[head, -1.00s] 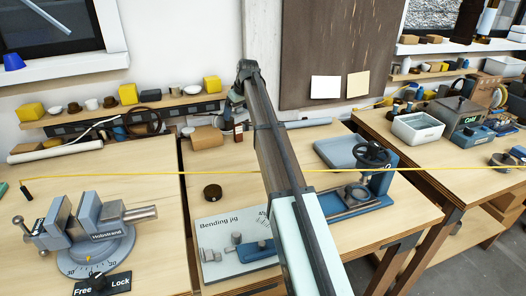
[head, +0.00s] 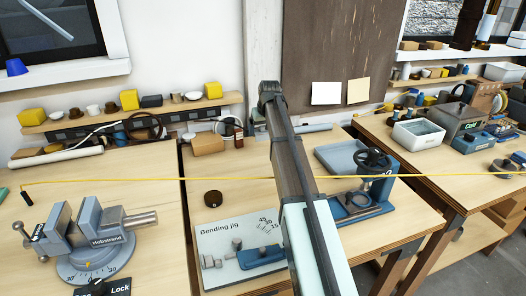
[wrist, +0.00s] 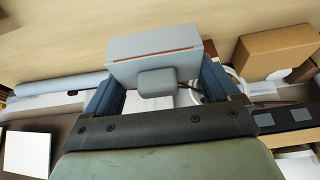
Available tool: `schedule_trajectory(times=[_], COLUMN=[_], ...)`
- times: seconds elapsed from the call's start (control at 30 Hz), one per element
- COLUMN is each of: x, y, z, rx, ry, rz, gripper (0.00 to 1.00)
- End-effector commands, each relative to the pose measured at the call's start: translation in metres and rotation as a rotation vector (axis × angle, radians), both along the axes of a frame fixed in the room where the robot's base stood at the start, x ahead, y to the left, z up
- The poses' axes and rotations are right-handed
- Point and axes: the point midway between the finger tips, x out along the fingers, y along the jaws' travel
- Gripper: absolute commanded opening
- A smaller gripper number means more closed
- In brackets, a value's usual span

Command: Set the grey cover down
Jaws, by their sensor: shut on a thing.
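The grey cover (wrist: 153,50), a box-like piece with an orange stripe and a rounded knob, shows in the wrist view. My gripper (wrist: 158,88) is shut on it, with a blue finger on each side of the knob. The cover appears above the pale wood bench top; I cannot tell whether it touches it.
The middle bench holds a bending jig (head: 235,240), a dark round puck (head: 212,198), a blue press (head: 372,190) and a cardboard box (head: 207,144). A vice (head: 95,235) stands on the left bench. A yellow cable (head: 130,180) crosses the view.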

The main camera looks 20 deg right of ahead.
Motion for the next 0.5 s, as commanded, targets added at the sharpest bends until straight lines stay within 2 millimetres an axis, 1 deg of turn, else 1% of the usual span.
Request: schedule_trajectory(times=[0.03, 0.2, 0.5], x=[-0.001, -0.001, -0.001], y=[0.0, 0.0, 0.0], z=[-0.009, -0.036, -0.061], rx=[0.0, 0.001, 0.0], ry=[0.002, 0.001, 0.0], rz=[0.0, 0.001, 0.002], gripper=[0.57, 0.57, 0.57])
